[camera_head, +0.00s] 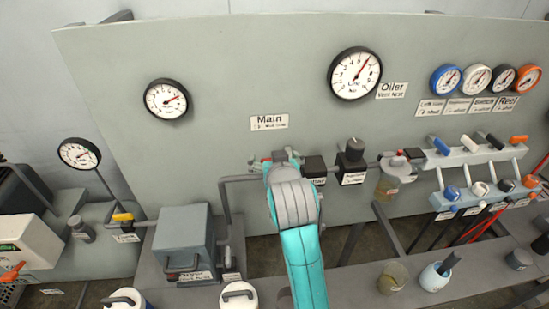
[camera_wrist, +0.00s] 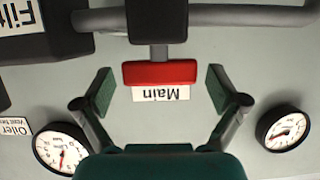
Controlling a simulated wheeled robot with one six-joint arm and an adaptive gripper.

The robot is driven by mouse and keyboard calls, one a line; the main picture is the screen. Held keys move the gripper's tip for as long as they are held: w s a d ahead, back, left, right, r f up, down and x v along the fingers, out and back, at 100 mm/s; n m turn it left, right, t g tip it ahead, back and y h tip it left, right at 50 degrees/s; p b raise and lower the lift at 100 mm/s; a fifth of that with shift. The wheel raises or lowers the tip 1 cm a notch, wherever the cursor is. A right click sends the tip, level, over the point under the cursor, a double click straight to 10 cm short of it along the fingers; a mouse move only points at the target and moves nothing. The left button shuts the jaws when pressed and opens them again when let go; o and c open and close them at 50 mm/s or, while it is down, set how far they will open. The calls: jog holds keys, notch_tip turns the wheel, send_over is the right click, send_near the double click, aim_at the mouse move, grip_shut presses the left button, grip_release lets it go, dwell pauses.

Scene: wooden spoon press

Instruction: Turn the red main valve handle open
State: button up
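The red main valve handle (camera_wrist: 160,73) is a short red bar in the wrist view. It lies level at the end of a grey stem on a dark valve body (camera_wrist: 158,20). The white "Main" label (camera_wrist: 160,93) shows upside down and partly covered by the handle. My gripper (camera_wrist: 157,91) is open, with one green-padded finger on each side of the handle and a gap at both ends. In the head view my gripper (camera_head: 282,158) is at the valve below the Main label (camera_head: 269,122), and only a little red shows; my wrist hides the rest.
A grey pipe (camera_wrist: 240,17) runs from the valve, and a dark filter block (camera_wrist: 65,28) stands close on the other side. In the head view a dark-knobbed regulator (camera_head: 353,150) is to the right. A grey box (camera_head: 184,236) and large gauge (camera_head: 354,74) are farther off.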

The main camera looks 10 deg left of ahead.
jog(key=shift+s, duration=0.1)
jog(key=v, duration=1.1)
jog(key=shift+s+r, duration=0.15)
jog(key=shift+s, duration=0.2)
jog(key=shift+d, duration=0.1)
jog(key=s+d+f+h, duration=0.1)
jog(key=s+d+f, duration=0.4)
jog(key=f, duration=0.2)
jog(key=s+d+f+t, duration=0.1)
jog(key=s+d+f, duration=0.35)
jog(key=f, duration=0.25)
jog(key=s+d+f+h, duration=0.1)
jog(key=s+d+f, duration=0.3)
jog(key=d+f, duration=0.3)
jog(key=s+d+m+h, duration=0.1)
jog(key=s+d, duration=0.2)
jog(key=s, duration=1)
jog(key=s+d+m+t+h, duration=0.1)
jog(key=s+d, duration=0.3)
jog(key=s, duration=0.9)
jog(key=shift+f+m, duration=0.4)
jog(key=shift+m, duration=0.3)
